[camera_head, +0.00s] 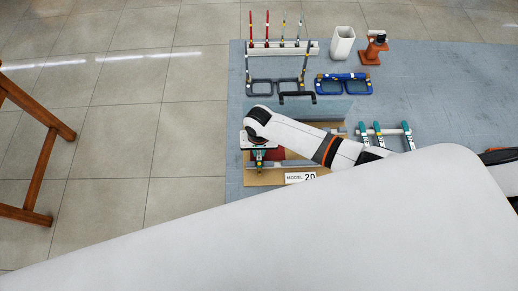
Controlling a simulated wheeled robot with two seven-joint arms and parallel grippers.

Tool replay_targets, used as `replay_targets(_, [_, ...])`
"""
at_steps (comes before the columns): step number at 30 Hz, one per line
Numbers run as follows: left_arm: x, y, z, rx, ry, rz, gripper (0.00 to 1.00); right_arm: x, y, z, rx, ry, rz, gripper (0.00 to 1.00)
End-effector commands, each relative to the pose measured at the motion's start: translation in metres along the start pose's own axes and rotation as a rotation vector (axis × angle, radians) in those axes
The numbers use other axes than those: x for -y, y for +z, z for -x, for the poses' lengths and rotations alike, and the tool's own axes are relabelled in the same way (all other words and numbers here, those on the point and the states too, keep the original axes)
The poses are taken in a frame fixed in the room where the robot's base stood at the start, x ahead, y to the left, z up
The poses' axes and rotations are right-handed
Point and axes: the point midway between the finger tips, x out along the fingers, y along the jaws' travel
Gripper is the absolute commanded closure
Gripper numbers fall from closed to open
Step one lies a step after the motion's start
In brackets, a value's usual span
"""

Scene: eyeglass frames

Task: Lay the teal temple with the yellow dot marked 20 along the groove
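My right gripper (258,152) points down over the left part of a tan board (262,180), below the rounded white wrist. A small teal piece, likely a temple (259,155), shows right at the fingertips. I cannot tell whether the fingers are closed on it or whether it touches the board. No dot or number on it is readable. A card reading "MODEL 20" (300,177) lies at the board's front edge. Several teal temples (379,134) stand in a white rack to the right. The groove is hidden by my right arm or too small to make out. My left gripper is not in view.
On the blue-grey table (440,80) are a blue eyeglass frame (343,84), a dark frame (274,87), a white rack (284,48) with red and other thin temples, a white cup (341,43) and an orange-brown stand (375,50).

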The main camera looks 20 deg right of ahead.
Motion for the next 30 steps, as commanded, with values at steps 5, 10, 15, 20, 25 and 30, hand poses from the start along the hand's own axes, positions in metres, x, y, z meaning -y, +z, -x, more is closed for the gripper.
replay_targets(5, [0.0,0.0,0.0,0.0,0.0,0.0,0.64,0.0,0.0,0.0,0.0,0.0,0.0,0.59])
replay_targets(10, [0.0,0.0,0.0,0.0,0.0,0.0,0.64,0.0,0.0,0.0,0.0,0.0,0.0,0.59])
replay_targets(15, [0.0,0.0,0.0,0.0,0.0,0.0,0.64,-0.001,0.0,0.006,0.001,0.002,0.001,0.59])
replay_targets(20, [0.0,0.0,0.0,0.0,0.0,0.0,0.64,0.0,0.001,0.031,0.003,0.003,0.001,0.59])
replay_targets(25, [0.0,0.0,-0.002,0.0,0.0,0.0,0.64,-0.001,0.001,0.068,0.002,0.004,0.001,0.59])
replay_targets(30, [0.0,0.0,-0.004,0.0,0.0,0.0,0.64,-0.001,0.001,0.099,0.003,0.003,0.0,0.59])
